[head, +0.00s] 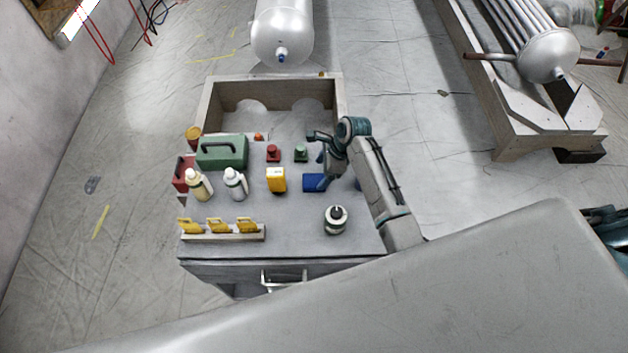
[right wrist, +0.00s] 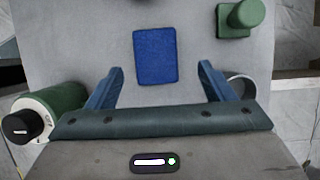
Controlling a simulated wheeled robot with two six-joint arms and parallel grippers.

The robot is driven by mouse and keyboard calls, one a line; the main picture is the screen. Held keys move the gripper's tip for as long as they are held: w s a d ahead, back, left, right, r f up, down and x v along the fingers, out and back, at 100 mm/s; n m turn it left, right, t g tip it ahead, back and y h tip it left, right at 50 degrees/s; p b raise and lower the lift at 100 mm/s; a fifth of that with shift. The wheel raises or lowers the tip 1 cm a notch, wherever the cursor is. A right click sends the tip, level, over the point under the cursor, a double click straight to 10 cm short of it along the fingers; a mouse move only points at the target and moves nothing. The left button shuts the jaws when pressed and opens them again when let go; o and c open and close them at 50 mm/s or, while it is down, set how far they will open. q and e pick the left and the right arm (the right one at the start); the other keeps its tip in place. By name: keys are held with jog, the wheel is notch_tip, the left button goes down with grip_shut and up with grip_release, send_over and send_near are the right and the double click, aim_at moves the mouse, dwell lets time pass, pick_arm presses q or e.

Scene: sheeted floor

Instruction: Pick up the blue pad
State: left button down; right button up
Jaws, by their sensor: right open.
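The blue pad (head: 313,183) is a small flat rectangle lying on the grey work table (head: 290,225), right of the yellow box. In the right wrist view the blue pad (right wrist: 156,56) lies ahead of the fingertips, centred between them. My right gripper (head: 322,158) is over the table at the pad, its arm coming in from the right. In the right wrist view my right gripper (right wrist: 160,80) is open, its two blue fingers spread wider than the pad, with nothing between them. My left gripper is not in view.
A yellow box (head: 276,180) stands left of the pad. Green (head: 300,153) and red (head: 273,153) knobbed blocks sit behind. Two bottles (head: 235,184), a green toolbox (head: 222,153) and a yellow-clip rack (head: 222,231) are further left.

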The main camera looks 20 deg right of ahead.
aim_at(315, 180)
jog(key=p+x, duration=0.1)
jog(key=x, duration=0.2)
jog(key=shift+s+a+f, duration=0.15)
jog(key=shift+s+a, duration=0.05)
jog(key=shift+a, duration=0.05)
jog(key=shift+w+a+f, duration=0.1)
jog(key=shift+a+f, duration=0.05)
jog(key=shift+f, duration=0.35)
jog(key=c, duration=1)
jog(key=shift+r, duration=0.15)
jog(key=shift+c, duration=0.2)
notch_tip(315, 180, up, 10)
jog(key=b, duration=0.1)
jog(key=shift+b, duration=0.35)
